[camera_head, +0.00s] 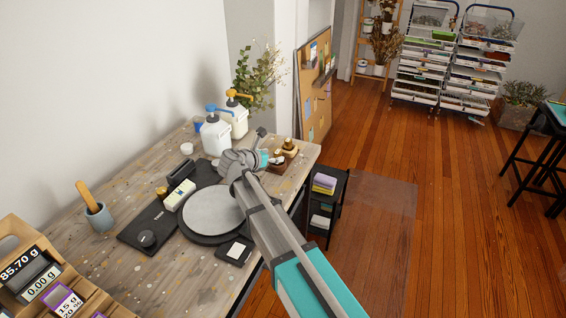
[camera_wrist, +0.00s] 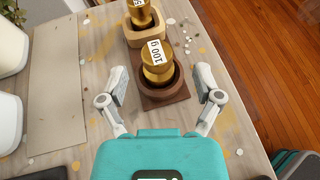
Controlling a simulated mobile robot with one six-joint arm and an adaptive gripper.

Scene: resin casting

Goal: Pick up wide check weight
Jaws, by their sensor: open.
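The wider-looking brass check weight (camera_wrist: 157,72), with a white "100 g" label, sits upright in a dark round wooden cup (camera_wrist: 143,88) in the wrist view. A second, narrower-looking brass weight (camera_wrist: 140,14) sits behind it in a lighter wooden holder (camera_wrist: 134,38). My gripper (camera_wrist: 163,90) is open, with one finger on each side of the dark cup and visible gaps to both. It touches neither weight. In the head view my gripper is at the bench's far right end, partly hiding the near weight; a brass weight top (camera_head: 289,144) shows beyond it.
Two white pump bottles (camera_head: 215,135) stand left of my gripper. A round grey turntable (camera_head: 211,210), a black scale (camera_head: 147,238) and a small dark pad (camera_head: 234,251) lie nearer on the bench (camera_head: 195,277). The bench edge drops to the wooden floor at right.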

